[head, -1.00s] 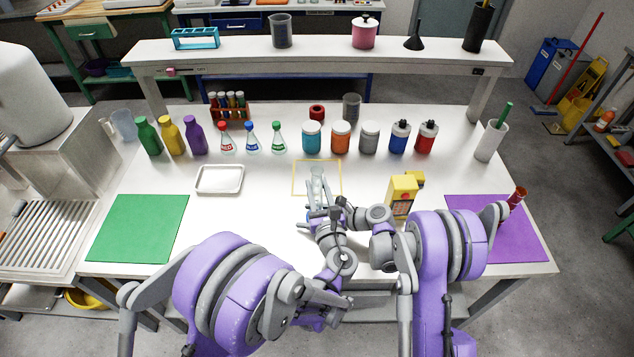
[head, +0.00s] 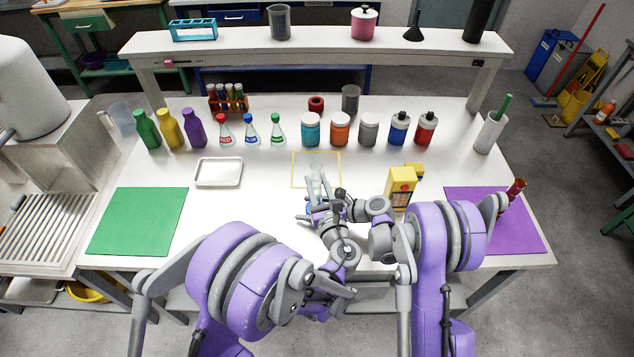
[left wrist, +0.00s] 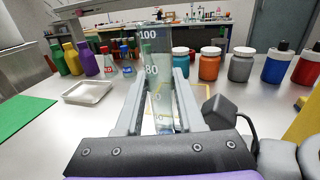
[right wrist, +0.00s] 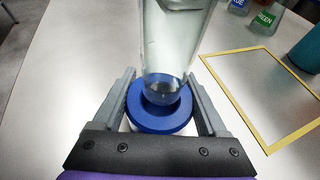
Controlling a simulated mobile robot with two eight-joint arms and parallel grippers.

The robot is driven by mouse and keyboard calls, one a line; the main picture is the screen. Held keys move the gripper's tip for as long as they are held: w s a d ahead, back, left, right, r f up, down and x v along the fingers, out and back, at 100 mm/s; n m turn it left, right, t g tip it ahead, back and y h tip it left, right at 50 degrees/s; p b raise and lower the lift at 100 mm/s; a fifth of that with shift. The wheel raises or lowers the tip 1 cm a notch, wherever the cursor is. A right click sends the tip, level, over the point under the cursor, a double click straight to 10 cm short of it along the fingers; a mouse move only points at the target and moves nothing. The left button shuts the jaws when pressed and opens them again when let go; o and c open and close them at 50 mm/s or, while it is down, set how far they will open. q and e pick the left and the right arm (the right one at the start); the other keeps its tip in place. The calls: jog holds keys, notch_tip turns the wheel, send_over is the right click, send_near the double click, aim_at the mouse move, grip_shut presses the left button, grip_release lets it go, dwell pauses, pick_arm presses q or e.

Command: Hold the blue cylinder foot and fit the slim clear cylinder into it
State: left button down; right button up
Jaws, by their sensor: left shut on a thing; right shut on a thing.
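The slim clear cylinder (left wrist: 158,60), with white graduation marks, stands upright between the fingers of my left gripper (left wrist: 159,82), which is shut on it. It also shows in the head view (head: 316,174), over the front middle of the table. My right gripper (right wrist: 160,92) is shut on the blue cylinder foot (right wrist: 159,122), a round ring-like base. In the right wrist view the cylinder's rounded lower end (right wrist: 165,75) overlaps the foot's central opening. I cannot tell how deep it sits. In the head view the grippers are close together and largely hide the foot.
A yellow square outline (head: 337,160) lies on the table just behind the grippers. A yellow device (head: 401,188) stands close at their right. A white tray (head: 218,172) lies to the left. Jars and bottles line the back. The left front table is clear beside the green mat (head: 137,222).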

aim_at(318, 197)
pick_arm(q)
jog(key=shift+f, duration=2.4)
jog(key=shift+c, duration=2.2)
grip_release()
pick_arm(e)
jog(key=o, duration=1.2)
jog(key=shift+o, duration=0.2)
jog(key=v, duration=1.2)
pick_arm(q)
jog(key=shift+s, duration=0.1)
pick_arm(e)
jog(key=shift+s, duration=0.1)
